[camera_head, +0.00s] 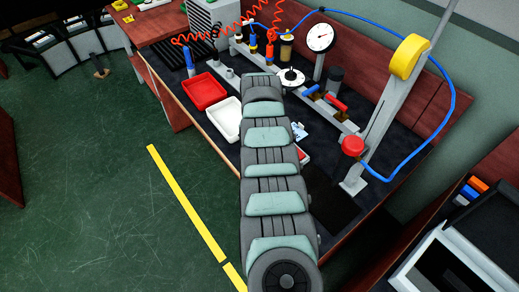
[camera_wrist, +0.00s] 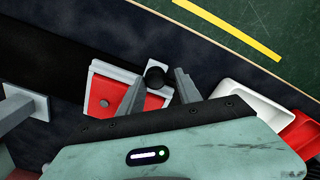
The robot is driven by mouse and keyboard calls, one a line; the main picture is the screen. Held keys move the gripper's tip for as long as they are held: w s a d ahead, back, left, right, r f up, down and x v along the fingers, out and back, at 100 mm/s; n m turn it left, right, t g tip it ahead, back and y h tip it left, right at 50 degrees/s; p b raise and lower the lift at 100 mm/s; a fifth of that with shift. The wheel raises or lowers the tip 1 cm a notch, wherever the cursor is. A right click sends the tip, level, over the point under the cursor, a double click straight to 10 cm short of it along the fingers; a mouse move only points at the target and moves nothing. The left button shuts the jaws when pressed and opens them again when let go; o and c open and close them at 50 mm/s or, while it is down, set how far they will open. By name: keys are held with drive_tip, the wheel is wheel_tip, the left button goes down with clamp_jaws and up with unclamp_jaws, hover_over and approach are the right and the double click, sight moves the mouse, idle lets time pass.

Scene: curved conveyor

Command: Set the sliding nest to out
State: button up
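The sliding nest appears to be the red and light-grey fixture (camera_wrist: 103,92) on the dark bench mat in the wrist view. A round black knob (camera_wrist: 155,75) stands at its right end. My gripper (camera_wrist: 159,80) is open, with one finger on each side of the knob and small gaps showing. Its height relative to the knob is hard to tell. In the head view my arm covers most of the fixture, and only a red and white bit (camera_head: 304,156) shows beside it. The gripper is hidden there. The slide's position is unclear.
A white tray (camera_wrist: 246,99) and a red tray (camera_wrist: 301,134) lie to the right in the wrist view. A grey post on a plate (camera_wrist: 25,103) stands at left. In the head view, a dial gauge (camera_head: 320,38) and a leaning column with a red knob (camera_head: 353,146) stand behind.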

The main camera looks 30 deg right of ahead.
drive_tip(key=shift+o, duration=0.7)
drive_tip(key=shift+s, duration=0.1)
drive_tip(key=shift+r+p, duration=0.45)
drive_tip(key=shift+r, duration=0.05)
wheel_tip(320, 180, up, 10)
drive_tip(key=p, duration=0.3)
drive_tip(key=shift+p, duration=0.3)
drive_tip(key=shift+f, duration=0.1)
